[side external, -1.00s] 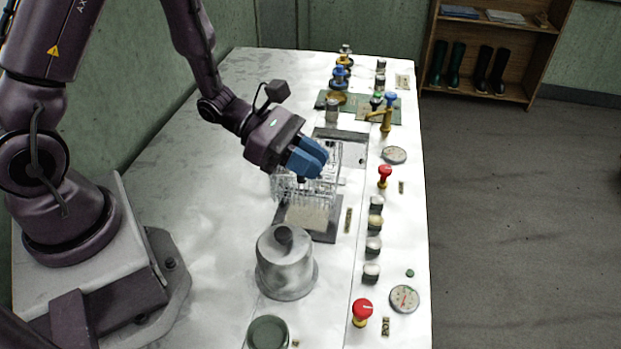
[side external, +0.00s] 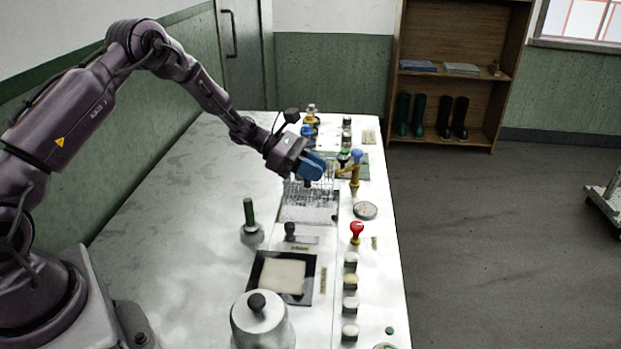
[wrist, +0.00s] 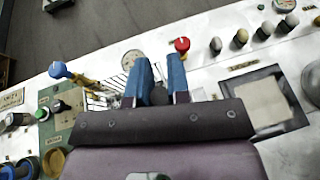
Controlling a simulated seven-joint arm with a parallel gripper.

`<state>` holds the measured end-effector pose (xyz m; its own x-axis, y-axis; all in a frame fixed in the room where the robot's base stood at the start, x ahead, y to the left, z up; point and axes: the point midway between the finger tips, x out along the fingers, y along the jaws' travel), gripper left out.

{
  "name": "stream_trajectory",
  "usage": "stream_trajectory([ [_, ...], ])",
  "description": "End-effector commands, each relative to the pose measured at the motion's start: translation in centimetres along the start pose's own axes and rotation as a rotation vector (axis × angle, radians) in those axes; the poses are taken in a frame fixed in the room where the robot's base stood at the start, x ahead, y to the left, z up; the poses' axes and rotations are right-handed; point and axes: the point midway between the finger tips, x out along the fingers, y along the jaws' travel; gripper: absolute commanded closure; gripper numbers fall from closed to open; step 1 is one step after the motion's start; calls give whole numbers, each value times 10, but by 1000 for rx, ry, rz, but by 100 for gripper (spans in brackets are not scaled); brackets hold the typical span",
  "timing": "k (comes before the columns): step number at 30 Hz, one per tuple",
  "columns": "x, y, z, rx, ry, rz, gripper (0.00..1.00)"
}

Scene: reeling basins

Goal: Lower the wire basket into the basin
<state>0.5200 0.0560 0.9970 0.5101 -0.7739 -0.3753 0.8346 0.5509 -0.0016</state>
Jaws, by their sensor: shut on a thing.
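The wire basket (side external: 299,193) is a thin metal mesh box. It hangs below my gripper (side external: 312,174), whose blue fingers are shut on its upper part. The basket is over the pale rectangular basin (side external: 308,215) set in the white worktop. Its lower part overlaps the basin opening, but I cannot tell how deep it sits or whether it touches the rim. In the wrist view my gripper (wrist: 158,85) hides most of the basket, and some wires (wrist: 112,84) show left of the blue fingers.
A dark-framed basin with a cream surface (side external: 283,275) lies nearer the camera. A lidded metal pot (side external: 262,320) and a green-handled tool (side external: 249,222) stand on the worktop.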

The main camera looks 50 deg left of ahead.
Motion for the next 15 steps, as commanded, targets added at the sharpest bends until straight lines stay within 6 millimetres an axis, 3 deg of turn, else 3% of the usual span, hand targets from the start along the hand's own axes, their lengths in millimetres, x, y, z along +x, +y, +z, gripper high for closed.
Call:
stream_trajectory([
  [4,-3,13,-7,0,6,6,100],
  [15,7,14,-32,-2,9,5,100],
])
